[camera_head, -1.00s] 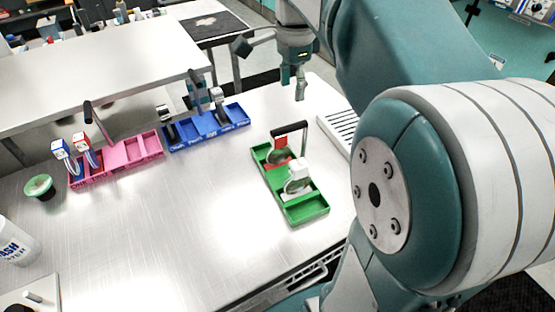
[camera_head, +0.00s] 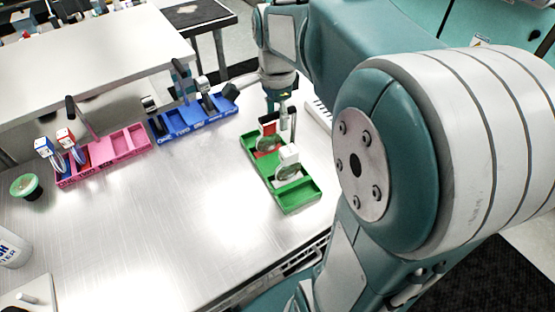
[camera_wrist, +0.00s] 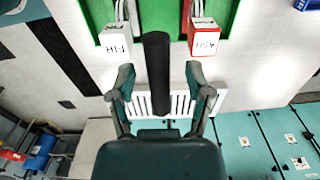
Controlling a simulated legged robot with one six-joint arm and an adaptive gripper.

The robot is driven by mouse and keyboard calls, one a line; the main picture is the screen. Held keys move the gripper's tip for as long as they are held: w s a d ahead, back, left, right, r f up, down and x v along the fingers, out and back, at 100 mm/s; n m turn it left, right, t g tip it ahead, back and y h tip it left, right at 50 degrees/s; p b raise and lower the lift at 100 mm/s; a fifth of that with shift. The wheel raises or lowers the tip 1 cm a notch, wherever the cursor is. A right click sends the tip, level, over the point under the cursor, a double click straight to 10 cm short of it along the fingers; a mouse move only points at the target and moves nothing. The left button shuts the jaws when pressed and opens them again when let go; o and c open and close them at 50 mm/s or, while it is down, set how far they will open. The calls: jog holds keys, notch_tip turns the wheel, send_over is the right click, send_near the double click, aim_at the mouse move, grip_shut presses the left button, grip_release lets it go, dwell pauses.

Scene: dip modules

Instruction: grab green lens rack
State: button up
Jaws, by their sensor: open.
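The green lens rack (camera_head: 300,200) stands on the metal table, right of the middle in the head view. It holds a red-topped lens piece (camera_head: 268,141) and a white-topped lens piece (camera_head: 288,156). In the wrist view the green rack (camera_wrist: 150,14) is at the top, with tags on both lens pieces facing me. Its black handle (camera_wrist: 157,60) lies between my two gripper (camera_wrist: 159,78) fingers, with gaps at both sides. My gripper is open and holds nothing. In the head view my gripper (camera_head: 281,104) is at the rack's far end, partly behind the handle.
A pink rack (camera_head: 120,146) with two lens pieces and a blue rack (camera_head: 200,115) stand to the left. A green bowl (camera_head: 26,186) and a white bottle (camera_head: 13,248) are at the far left. A white slotted block (camera_head: 318,112) sits right of the green rack. The front table middle is clear.

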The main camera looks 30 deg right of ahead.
jog(key=shift+d, duration=0.1)
grip_shut()
